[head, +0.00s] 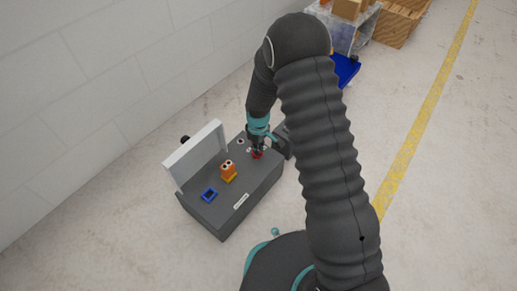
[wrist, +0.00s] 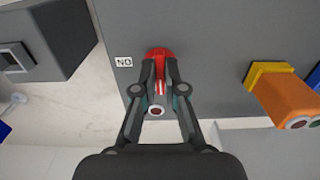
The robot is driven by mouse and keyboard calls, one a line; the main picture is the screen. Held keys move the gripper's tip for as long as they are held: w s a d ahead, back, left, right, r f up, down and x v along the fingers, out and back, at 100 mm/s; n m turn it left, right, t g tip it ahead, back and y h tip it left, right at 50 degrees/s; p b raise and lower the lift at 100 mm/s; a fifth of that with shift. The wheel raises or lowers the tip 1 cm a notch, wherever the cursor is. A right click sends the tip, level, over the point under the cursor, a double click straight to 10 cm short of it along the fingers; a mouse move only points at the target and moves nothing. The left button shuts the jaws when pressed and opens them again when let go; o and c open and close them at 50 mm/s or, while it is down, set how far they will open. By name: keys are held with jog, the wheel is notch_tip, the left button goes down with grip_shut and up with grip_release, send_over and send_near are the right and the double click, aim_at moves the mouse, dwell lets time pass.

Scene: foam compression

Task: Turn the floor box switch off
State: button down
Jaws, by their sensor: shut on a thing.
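The floor box (head: 222,214) is a dark grey box on the floor by the wall, with a raised light panel (head: 196,154) along its back side. A red switch (wrist: 158,54) sits on its top face, next to a small white label that seems to read "NO". The red part also shows in the head view (head: 257,155). My gripper (wrist: 160,88) is shut on the red switch from above, its fingers hiding much of it. In the head view my gripper (head: 257,146) reaches down to the right part of the box top.
An orange block on a yellow base (head: 228,172) and a blue square frame (head: 209,194) are on the box top beside the switch. A wall stands behind. Crates (head: 397,22) and a blue bin (head: 346,69) are at the back. The floor at right is clear.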

jog(key=shift+s, duration=0.1)
dwell(0.3)
jog(key=c, duration=1.2)
grip_release()
jog(key=shift+c, duration=0.2)
notch_tip(320, 180, up, 12)
